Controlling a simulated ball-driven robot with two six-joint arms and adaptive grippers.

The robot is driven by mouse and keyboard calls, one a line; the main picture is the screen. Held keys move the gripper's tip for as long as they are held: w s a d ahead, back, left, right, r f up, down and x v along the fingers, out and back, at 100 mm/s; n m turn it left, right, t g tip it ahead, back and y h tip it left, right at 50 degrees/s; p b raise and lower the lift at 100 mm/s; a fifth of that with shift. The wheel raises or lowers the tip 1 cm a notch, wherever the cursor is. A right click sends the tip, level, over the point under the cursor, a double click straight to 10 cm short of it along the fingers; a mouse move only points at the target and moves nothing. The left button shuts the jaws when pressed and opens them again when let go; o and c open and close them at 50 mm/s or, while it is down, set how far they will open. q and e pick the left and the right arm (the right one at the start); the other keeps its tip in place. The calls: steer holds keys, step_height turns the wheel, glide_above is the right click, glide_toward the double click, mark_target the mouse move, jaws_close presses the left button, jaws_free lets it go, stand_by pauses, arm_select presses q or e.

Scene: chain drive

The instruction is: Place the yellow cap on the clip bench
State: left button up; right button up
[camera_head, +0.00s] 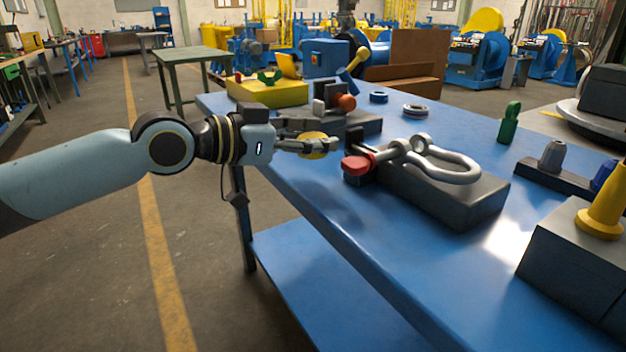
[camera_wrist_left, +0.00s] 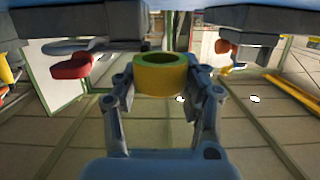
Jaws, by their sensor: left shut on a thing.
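The yellow cap (camera_head: 316,155) is a short ring held by my left gripper (camera_head: 326,145), beyond the left edge of the blue table. In the left wrist view the cap (camera_wrist_left: 160,80) sits between the two fingers of the gripper (camera_wrist_left: 163,88), with its round opening visible. In the head view the fingers partly hide it. I cannot tell for certain which fixture is the clip bench. A dark grey block (camera_head: 470,207) with a metal shackle (camera_head: 450,168) and red-ended pin (camera_head: 357,164) stands just right of the gripper. My right gripper does not show.
The blue table (camera_head: 350,262) has clear room in front. Rings (camera_head: 414,110), a green piece (camera_head: 509,123) and a yellow cone (camera_head: 603,207) are further right.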

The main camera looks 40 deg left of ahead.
mark_target(313, 181)
arm_select(q)
step_height(313, 181, down, 5)
steer(key=shift+b, duration=1.25)
steer(key=shift+r, duration=0.1)
steer(key=o, duration=1.2)
steer(key=shift+c, duration=0.2)
